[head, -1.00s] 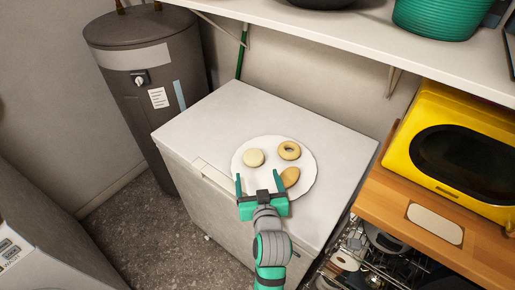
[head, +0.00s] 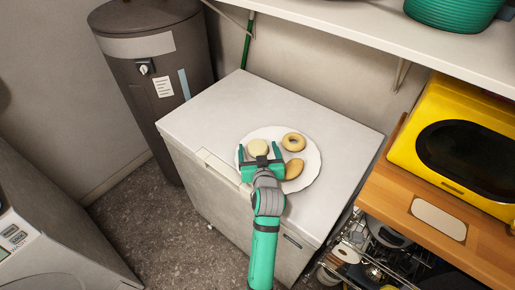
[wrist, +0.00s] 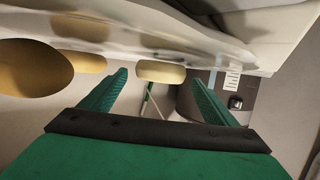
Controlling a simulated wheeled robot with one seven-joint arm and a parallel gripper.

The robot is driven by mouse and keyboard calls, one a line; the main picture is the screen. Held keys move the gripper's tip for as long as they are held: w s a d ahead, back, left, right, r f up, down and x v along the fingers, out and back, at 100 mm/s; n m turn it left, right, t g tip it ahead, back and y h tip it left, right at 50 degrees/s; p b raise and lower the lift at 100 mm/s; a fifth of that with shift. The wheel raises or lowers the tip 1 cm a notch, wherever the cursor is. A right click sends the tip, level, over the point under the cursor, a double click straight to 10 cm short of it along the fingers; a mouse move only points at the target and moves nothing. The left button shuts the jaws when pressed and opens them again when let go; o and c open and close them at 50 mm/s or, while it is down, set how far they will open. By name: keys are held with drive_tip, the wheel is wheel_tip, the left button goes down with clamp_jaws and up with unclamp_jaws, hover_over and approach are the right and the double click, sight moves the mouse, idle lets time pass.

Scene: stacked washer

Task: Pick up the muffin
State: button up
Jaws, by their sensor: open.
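The muffin (head: 258,147) is pale, round and flat-topped. It lies on the left part of a white plate (head: 312,163). My gripper (head: 259,151) is open and empty at the plate's near-left part, with its fingers pointing at the muffin. In the head view the fingertips appear on either side of the muffin's near part. The wrist view is upside down; the muffin (wrist: 161,72) shows there ahead, centred between the two fingers. A gap shows between it and each finger. The gripper's body hides the near-left rim of the plate.
A ring doughnut (head: 293,142) and a brown oval bread (head: 294,169) share the plate, the bread close right of my gripper. The plate stands on a white chest (head: 205,118). A shelf (head: 350,40) hangs above the back; a yellow microwave (head: 460,150) stands right.

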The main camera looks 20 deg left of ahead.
drive_tip(key=shift+w+f, duration=0.1)
drive_tip(key=shift+w, duration=0.05)
drive_tip(key=c, duration=1.1)
